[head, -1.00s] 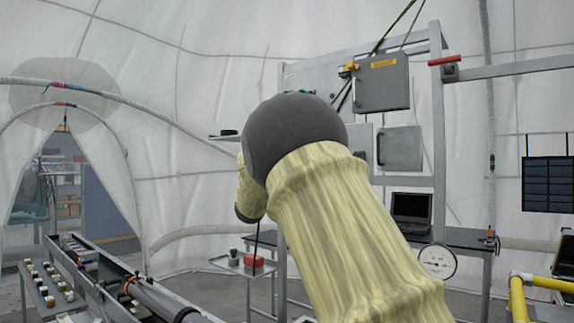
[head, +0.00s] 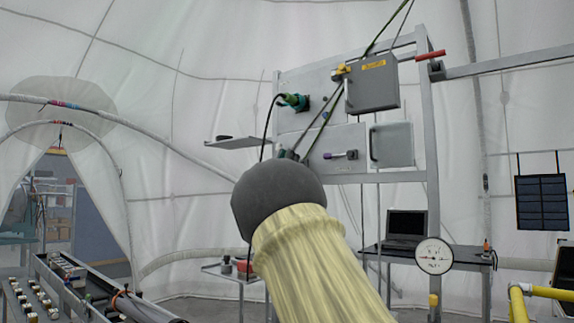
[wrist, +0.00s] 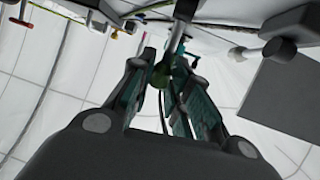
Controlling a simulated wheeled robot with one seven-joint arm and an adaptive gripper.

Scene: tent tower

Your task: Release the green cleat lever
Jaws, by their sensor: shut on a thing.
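The green cleat lever (wrist: 162,74) shows in the wrist view as a small green piece between my fingertips. My gripper (wrist: 160,80) is shut on it, with a teal-padded finger on each side. A grey metal part stands just beyond the lever. In the head view my gripper (head: 289,154) is mostly hidden behind my arm, low at the left of the grey panel (head: 320,132). The lever and the cleat body cannot be made out there. Dark and green ropes (head: 334,102) slant down across the panel towards my gripper.
Grey boxes (head: 372,83) and a red handle (head: 431,55) are farther right. A small shelf (head: 240,143) juts out left.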

